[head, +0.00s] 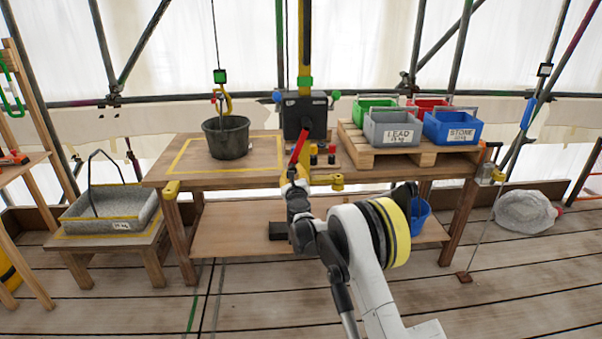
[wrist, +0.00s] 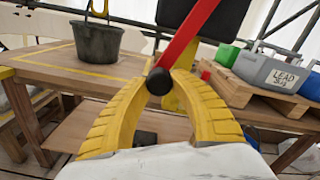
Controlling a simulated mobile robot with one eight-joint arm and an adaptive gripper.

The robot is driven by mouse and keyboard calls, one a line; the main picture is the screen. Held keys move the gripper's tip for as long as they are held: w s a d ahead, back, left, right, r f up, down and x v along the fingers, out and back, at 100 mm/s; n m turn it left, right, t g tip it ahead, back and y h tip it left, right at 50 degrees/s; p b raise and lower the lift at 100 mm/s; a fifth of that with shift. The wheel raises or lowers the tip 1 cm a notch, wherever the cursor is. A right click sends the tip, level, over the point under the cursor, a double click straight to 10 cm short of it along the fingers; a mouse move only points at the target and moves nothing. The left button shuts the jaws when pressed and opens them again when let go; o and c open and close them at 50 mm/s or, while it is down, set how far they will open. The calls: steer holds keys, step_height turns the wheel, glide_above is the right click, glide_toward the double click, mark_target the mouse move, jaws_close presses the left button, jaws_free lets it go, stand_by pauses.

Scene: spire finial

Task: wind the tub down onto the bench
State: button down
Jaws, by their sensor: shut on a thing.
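The dark grey tub (head: 227,140) hangs upright by its handle from a yellow hook (head: 225,102) on a straight cable. It is at the yellow outlined area (head: 262,139) of the wooden bench (head: 345,179); I cannot tell whether its base touches. The tub also shows in the wrist view (wrist: 98,42). The winch, a dark box (head: 304,115) on a yellow post, has a red crank arm (head: 299,146), slanting down-left. My gripper (wrist: 160,84) is shut on the black knob (wrist: 158,81) at the crank's lower end. The head view mostly hides the knob.
A pallet (head: 408,150) on the bench's right holds a grey LEAD bin (head: 394,127), a blue STONE bin (head: 451,126), and green and red bins. A grey tray (head: 110,207) sits on a low stand at left. Small red-topped items (head: 331,154) stand near the crank.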

steer(key=shift+a+r+m, duration=0.3)
steer(key=shift+a+m, duration=0.1)
steer(key=shift+a, duration=0.2)
steer(key=c, duration=1.1)
jaws_free()
steer(key=s, duration=1.2)
